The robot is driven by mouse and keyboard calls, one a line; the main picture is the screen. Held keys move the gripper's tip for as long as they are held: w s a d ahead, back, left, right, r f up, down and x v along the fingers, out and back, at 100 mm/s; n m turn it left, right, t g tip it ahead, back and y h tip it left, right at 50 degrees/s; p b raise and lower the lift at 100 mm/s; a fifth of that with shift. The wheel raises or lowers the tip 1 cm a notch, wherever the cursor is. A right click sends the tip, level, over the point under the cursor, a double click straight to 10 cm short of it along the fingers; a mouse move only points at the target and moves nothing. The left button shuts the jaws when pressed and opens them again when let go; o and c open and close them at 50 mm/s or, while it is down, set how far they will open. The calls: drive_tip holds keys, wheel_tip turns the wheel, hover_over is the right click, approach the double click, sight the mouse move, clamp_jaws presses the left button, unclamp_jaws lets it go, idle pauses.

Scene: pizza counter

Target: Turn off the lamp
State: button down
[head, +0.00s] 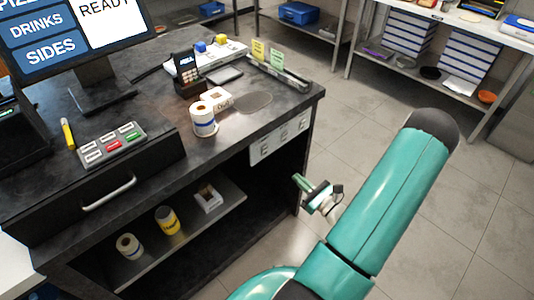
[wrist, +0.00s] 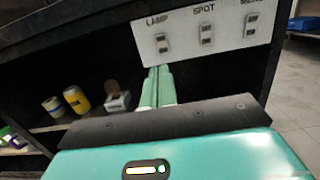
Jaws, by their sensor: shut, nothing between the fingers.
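The white switch panel (wrist: 185,45) is on the front of the black counter, and it also shows in the head view (head: 280,138). In the wrist view the labels read LAMP, SPOT and, partly cut off, MENU. The LAMP switch (wrist: 162,43) is the leftmost, with the SPOT switch (wrist: 206,34) to its right. My gripper (wrist: 159,68) is shut and empty, its green fingertips just below the LAMP switch in that view. The head view shows my gripper (head: 298,180) below and right of the panel. I cannot tell whether the fingers touch it. No lamp is clearly visible.
A card reader (head: 187,75), a screen and a keypad (head: 112,143) stand on the counter.

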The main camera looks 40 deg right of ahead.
idle(0.3)
approach(266, 148)
drive_tip(key=w, duration=0.6)
drive_tip(key=shift+a+r, duration=0.15)
drive_tip(key=shift+w, duration=0.45)
drive_tip(key=shift+r, duration=0.1)
drive_tip(key=shift+w+r, duration=0.1)
drive_tip(key=shift+w, duration=0.1)
